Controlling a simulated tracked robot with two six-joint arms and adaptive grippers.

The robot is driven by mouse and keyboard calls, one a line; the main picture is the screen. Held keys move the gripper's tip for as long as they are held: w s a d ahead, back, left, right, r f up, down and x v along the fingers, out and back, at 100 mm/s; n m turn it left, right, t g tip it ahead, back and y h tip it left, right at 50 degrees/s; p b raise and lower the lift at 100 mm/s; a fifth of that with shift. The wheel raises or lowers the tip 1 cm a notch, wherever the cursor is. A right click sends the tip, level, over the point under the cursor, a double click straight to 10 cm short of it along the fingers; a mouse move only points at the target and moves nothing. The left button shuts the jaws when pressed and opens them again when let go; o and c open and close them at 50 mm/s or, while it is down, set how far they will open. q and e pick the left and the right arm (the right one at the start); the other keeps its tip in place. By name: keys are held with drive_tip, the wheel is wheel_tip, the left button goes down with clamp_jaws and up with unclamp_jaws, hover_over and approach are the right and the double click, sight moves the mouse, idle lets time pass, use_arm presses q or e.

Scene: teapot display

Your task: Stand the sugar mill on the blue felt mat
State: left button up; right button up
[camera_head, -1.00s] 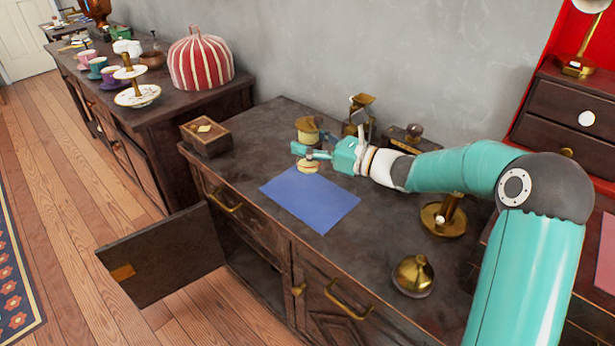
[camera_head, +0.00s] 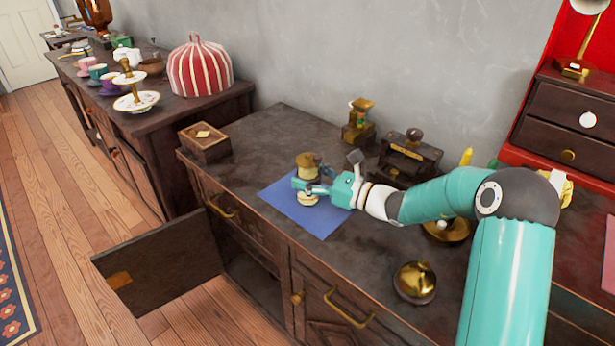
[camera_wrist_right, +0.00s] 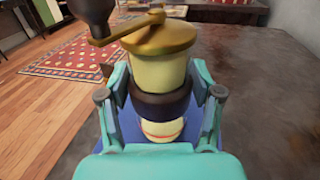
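The sugar mill (camera_head: 308,166) has a brass top with a crank, a cream body and a dark waist. My right gripper (camera_head: 309,187) is shut around its waist. The wrist view shows the mill (camera_wrist_right: 160,72) upright between both fingers of the right gripper (camera_wrist_right: 160,100). The blue felt mat (camera_head: 325,226) lies flat on the dark cabinet top, and the mill's cream lower end is over it. I cannot tell whether its base touches the mat. My left gripper is not in view.
A wooden box (camera_head: 205,142) stands at the cabinet's left end. A brass grinder (camera_head: 358,122) and a dark box-shaped mill (camera_head: 408,158) stand behind. A brass dome (camera_head: 414,281) is at the front right. A cabinet door (camera_head: 160,262) hangs open below.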

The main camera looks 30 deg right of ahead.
sight(319, 179)
drive_tip(key=shift+o, duration=1.2)
drive_tip(key=shift+s, duration=0.1)
drive_tip(key=shift+v, duration=3.75)
drive_tip(key=shift+r+p, duration=0.1)
drive_tip(key=shift+p, duration=0.2)
